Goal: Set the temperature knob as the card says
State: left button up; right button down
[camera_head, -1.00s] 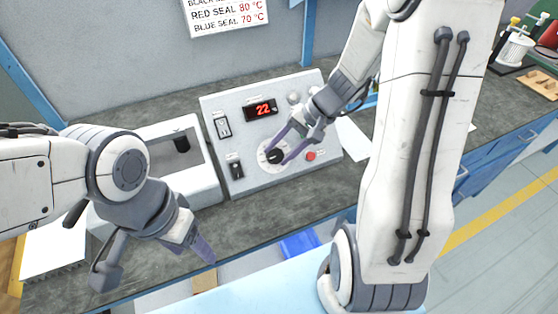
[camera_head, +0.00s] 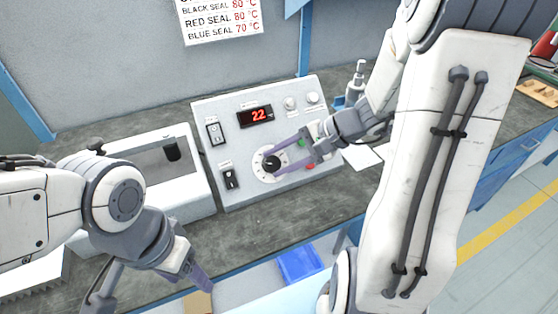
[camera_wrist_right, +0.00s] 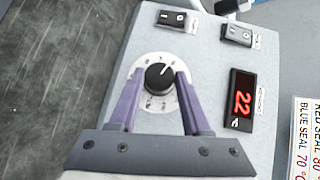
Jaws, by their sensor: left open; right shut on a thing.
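The temperature knob (camera_head: 270,163) is a black dial on a white scale disc, on the sloped grey control panel (camera_head: 240,185). My right gripper (camera_head: 276,164) is shut on it; in the right wrist view its purple fingers (camera_wrist_right: 160,80) lie on either side of the knob (camera_wrist_right: 159,77). The knob's white pointer line shows there. The red display (camera_head: 255,116) reads 22. The card (camera_head: 222,20) on the wall reads black seal 80 °C, red seal 80 °C, blue seal 70 °C; its top is cut off. My left gripper (camera_head: 197,279) is open and empty in front of the bench.
Two rocker switches (camera_head: 215,133) (camera_head: 229,177) are left of the knob. A green button (camera_head: 301,142) and a red button (camera_head: 310,166) are right of it, close to my right gripper. A white open-topped housing (camera_head: 190,185) stands left of the panel. A blue bin (camera_head: 299,263) is below the bench.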

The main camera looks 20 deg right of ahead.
jog(key=shift+c, duration=1.8)
grip_release()
jog(key=p+v, duration=0.1)
jog(key=v, duration=0.9)
jog(key=shift+d+r+p, duration=0.15)
jog(key=shift+p, duration=0.15)
jog(key=shift+s, duration=0.15)
